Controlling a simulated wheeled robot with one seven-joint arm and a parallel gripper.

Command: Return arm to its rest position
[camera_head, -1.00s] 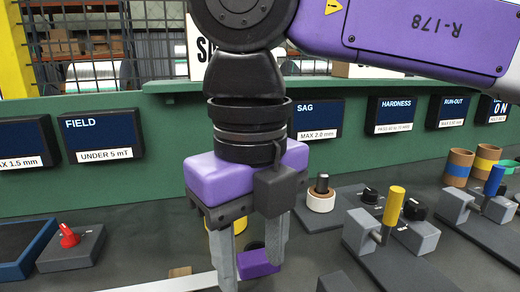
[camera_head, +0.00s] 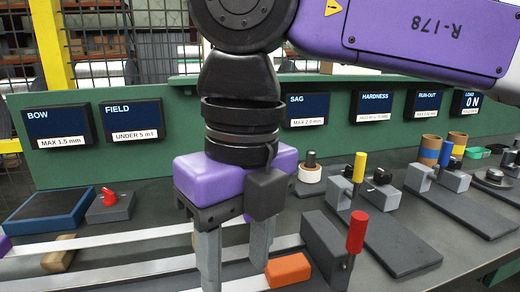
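My arm, purple and black and marked R-178, fills the upper middle of the view. My gripper (camera_head: 235,272) hangs fingers-down in front of the bench. Its two grey fingers stand apart with nothing visible held between them. Long steel strips (camera_head: 128,240) lie across the left half of the bench, passing behind the fingers. An orange block (camera_head: 288,270) sits right of the fingers. The fingers cover part of the strips, and I cannot tell how close the fingertips are to the bench.
A grey fixture with a red handle (camera_head: 356,232) stands close right of the gripper. A blue-rimmed tray (camera_head: 50,211) and a red-knob box (camera_head: 109,204) sit left. A green panel (camera_head: 178,143) with labelled displays lines the back.

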